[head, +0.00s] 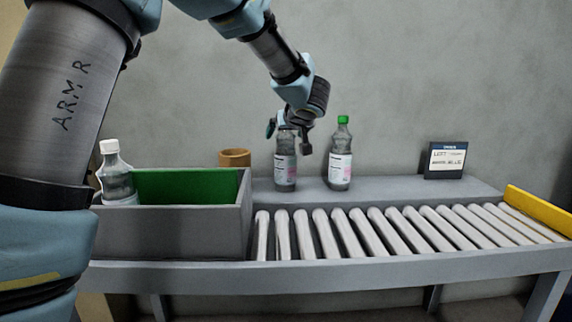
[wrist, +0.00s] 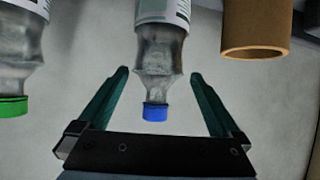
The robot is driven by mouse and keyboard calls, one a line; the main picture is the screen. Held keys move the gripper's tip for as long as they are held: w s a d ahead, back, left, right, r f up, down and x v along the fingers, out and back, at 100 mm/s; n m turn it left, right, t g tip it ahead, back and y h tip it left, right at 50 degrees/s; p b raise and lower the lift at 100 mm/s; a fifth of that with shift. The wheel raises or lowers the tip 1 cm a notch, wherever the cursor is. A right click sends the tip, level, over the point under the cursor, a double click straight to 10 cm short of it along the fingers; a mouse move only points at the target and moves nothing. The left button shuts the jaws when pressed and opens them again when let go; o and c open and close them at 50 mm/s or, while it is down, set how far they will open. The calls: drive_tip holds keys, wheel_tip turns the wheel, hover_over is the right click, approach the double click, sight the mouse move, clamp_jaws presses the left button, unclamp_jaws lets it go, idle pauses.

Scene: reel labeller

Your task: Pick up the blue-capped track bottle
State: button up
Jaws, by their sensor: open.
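The blue-capped bottle (head: 285,172) stands upright on the grey ledge behind the rollers. It is clear with a pale label. Its cap is hidden by my gripper (head: 288,138) in the head view. In the wrist view the bottle (wrist: 160,55) appears upside down, its blue cap and neck between the two green fingers of my gripper (wrist: 159,73). The fingers are spread, with a visible gap on each side of the bottle. A similar green-capped bottle (head: 340,160) stands just to the right; it also shows in the wrist view (wrist: 20,50).
A brown cylinder (head: 235,157) stands left of the bottles and shows in the wrist view (wrist: 256,30). A grey bin (head: 180,228) with green inside and a white-capped bottle (head: 116,175) are at left. A small sign (head: 446,160) is at right. The rollers (head: 385,230) are clear.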

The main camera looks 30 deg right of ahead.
drive_tip(key=b+x, duration=0.2)
drive_tip(key=x, duration=0.2)
drive_tip(key=shift+s+d+f, duration=0.1)
drive_tip(key=shift+f, duration=0.15)
drive_tip(key=shift+w+d+f, duration=0.1)
drive_tip(key=shift+w, duration=0.35)
drive_tip(key=shift+c, duration=0.4)
clamp_jaws()
